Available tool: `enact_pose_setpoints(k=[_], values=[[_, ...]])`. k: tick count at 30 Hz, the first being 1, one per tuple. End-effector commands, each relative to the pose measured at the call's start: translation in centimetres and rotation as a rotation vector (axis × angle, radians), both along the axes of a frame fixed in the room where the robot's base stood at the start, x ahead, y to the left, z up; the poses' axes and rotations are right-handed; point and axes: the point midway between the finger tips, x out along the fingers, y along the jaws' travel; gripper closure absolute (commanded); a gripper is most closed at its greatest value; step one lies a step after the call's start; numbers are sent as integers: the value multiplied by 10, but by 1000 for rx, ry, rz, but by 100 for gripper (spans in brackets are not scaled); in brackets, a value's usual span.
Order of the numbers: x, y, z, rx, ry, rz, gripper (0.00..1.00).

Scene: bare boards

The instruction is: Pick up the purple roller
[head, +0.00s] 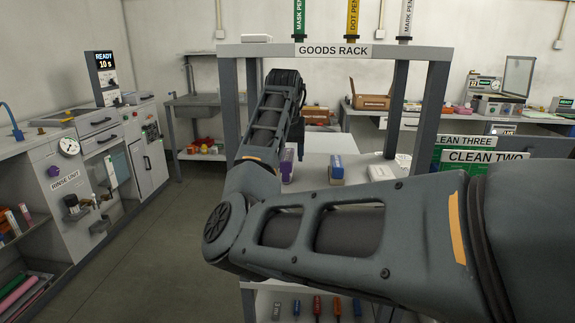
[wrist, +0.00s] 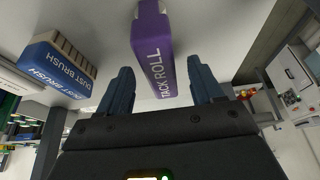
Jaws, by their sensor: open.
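The purple roller (wrist: 160,50), lettered TACK ROLL, shows in the wrist view between the two fingers of my gripper (wrist: 159,66). The fingers are open, one on each side of it, with visible gaps; I cannot tell how far ahead of the fingertips it is. In the head view the purple roller (head: 287,163) stands on the shelf of the goods rack (head: 420,115), partly behind my arm.
A whitish object (head: 382,173) sits farther right. Rack posts flank the shelf.

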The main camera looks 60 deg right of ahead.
Motion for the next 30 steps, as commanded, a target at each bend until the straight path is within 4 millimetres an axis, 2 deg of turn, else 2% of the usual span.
enact_pose_setpoints(k=[3, 8, 30], values=[[3, -6, -17, 1, 1, 1, 34], [5, -10, -28, 0, -1, 0, 34], [5, -11, -32, -1, 0, 1, 34]])
